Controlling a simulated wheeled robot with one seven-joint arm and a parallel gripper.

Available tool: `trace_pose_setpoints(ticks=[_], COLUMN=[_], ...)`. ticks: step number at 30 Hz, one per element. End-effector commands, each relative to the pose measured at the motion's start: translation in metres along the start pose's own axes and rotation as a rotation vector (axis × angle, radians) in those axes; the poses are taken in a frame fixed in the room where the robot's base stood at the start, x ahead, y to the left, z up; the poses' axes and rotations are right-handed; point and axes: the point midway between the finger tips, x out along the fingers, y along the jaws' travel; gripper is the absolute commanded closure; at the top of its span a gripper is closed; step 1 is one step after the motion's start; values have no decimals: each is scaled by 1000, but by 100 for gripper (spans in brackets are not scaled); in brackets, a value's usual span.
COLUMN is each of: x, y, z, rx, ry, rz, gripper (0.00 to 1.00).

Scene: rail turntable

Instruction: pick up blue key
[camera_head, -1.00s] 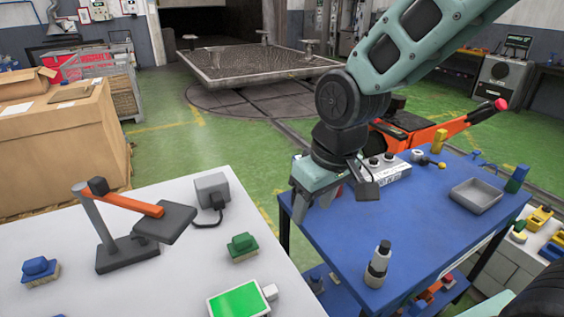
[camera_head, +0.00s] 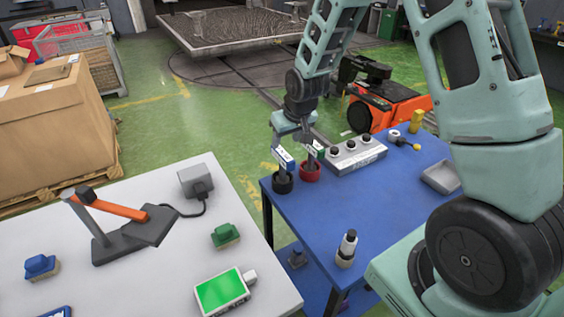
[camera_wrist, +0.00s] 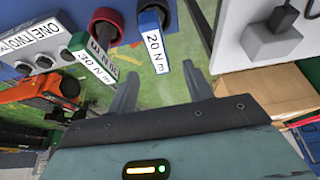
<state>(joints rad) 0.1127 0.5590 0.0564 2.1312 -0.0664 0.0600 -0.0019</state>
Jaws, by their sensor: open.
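The blue key (camera_head: 284,160), with a white label, stands in a black round holder (camera_head: 282,185) at the left corner of the blue table. In the wrist view the blue key (camera_wrist: 153,42) shows its label "20 N m", and its near end appears between the fingertips. My gripper (camera_head: 290,142) is above the blue key, pointing down. In the wrist view my gripper (camera_wrist: 161,70) is open, with one finger on each side of the key's end. I cannot tell whether either finger touches it.
A green key (camera_head: 315,150) labelled "30 N m" stands close beside it in a red holder (camera_head: 310,173). A grey knob box (camera_head: 357,154) is to the right. A bottle-like item (camera_head: 347,248) stands near the table front. The white table (camera_head: 150,270) is at left.

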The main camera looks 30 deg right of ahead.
Motion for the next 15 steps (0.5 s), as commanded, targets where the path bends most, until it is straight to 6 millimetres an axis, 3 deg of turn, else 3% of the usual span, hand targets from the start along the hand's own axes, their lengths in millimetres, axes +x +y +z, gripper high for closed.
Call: trace_pose_setpoints(ticks=[6, 15], x=[27, 42], y=[0, 1], z=[0, 1], rx=[1, 1], ry=[-3, -2], rz=[0, 0], gripper=[49, 49])
